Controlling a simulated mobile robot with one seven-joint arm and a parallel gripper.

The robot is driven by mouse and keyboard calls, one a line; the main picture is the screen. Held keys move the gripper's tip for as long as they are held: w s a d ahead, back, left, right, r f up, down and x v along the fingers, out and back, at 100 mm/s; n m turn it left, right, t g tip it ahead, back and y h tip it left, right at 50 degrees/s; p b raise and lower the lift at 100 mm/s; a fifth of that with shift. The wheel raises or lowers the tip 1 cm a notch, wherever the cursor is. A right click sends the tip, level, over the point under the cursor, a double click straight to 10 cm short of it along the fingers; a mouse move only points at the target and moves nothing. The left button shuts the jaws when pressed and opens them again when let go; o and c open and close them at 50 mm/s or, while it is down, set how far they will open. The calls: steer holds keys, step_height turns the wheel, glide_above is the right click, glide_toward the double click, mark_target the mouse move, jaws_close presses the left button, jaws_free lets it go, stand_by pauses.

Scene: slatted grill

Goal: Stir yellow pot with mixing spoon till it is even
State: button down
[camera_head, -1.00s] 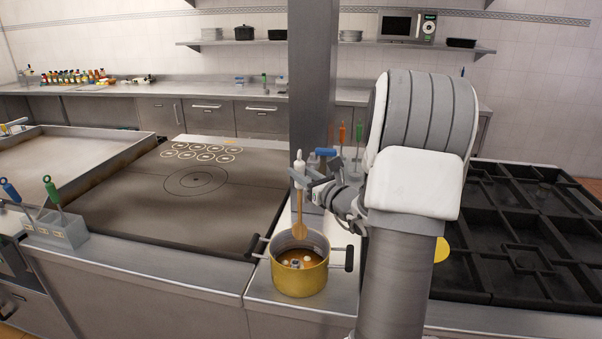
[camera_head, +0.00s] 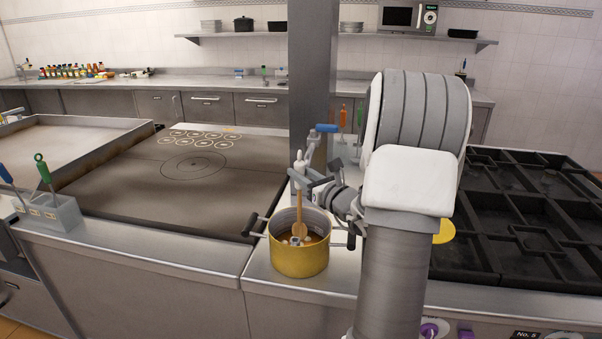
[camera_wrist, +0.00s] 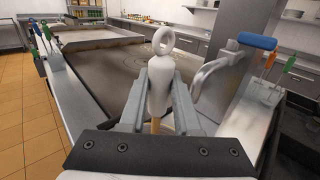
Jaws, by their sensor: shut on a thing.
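The yellow pot (camera_head: 298,260) stands on the steel counter strip, with dark handles on its left and right. Brown liquid with a few pale pieces shows inside it. My gripper (camera_head: 308,181) is above the pot and shut on the mixing spoon (camera_head: 299,205). The spoon has a white upper handle and a wooden lower part. It is about upright, and its wooden end reaches down inside the pot. In the wrist view the spoon's white ringed handle (camera_wrist: 158,85) is between the fingers (camera_wrist: 158,110); the spoon's lower end is hidden there.
A steel post (camera_head: 313,70) rises behind the pot. A flat griddle (camera_head: 150,190) lies to the left, and a black slatted grill (camera_head: 520,220) to the right. A holder with blue- and green-handled tools (camera_head: 52,215) stands at the left front.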

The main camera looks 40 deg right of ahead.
mark_target(301, 194)
steer(key=shift+f+b, duration=2.35)
steer(key=shift+f, duration=0.45)
